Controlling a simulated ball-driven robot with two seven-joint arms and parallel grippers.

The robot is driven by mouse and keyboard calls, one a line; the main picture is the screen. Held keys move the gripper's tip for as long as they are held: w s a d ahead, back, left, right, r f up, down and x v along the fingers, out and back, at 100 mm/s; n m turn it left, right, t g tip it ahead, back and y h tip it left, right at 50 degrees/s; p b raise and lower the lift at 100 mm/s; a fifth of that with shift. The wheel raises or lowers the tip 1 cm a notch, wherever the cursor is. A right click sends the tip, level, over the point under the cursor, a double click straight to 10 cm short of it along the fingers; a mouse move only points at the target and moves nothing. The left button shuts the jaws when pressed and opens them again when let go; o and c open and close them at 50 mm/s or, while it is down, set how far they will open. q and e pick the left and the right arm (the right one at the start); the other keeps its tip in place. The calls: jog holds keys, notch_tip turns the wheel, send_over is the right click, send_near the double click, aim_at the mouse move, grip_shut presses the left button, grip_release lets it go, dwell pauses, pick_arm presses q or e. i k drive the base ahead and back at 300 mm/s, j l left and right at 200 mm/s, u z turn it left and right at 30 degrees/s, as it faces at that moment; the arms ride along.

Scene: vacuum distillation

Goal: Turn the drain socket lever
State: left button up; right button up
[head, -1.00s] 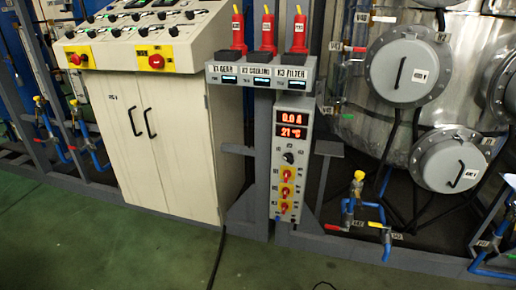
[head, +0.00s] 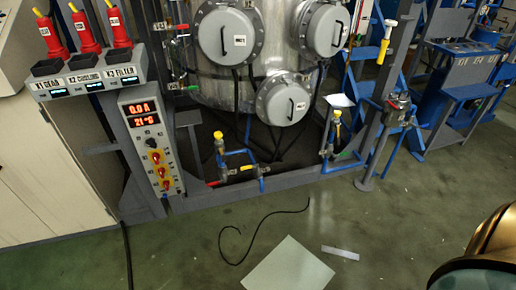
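No label that I can read names the drain socket. Low pipework with small levers stands in front of the steel vessel (head: 225,85) in the head view. A red lever (head: 213,183) sits at its left end, low by the frame. A yellow lever (head: 247,168) sits to its right, near a blue pipe (head: 262,170). A yellow-topped valve (head: 219,143) rises above them. Another yellow-topped valve (head: 337,115) stands further right on blue piping. Which lever belongs to the drain socket I cannot tell. Neither of my grippers shows.
A control post (head: 152,145) with red displays and plugs above stands at left, beside a cream cabinet (head: 45,160). A black cable (head: 262,215), a pale sheet (head: 288,268) and a small plate (head: 340,252) lie on the green floor. Blue frames stand at right.

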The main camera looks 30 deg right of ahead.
aim_at(224, 157)
jog(key=z, duration=0.65)
jog(key=i+l+z, duration=0.35)
jog(key=k, duration=0.1)
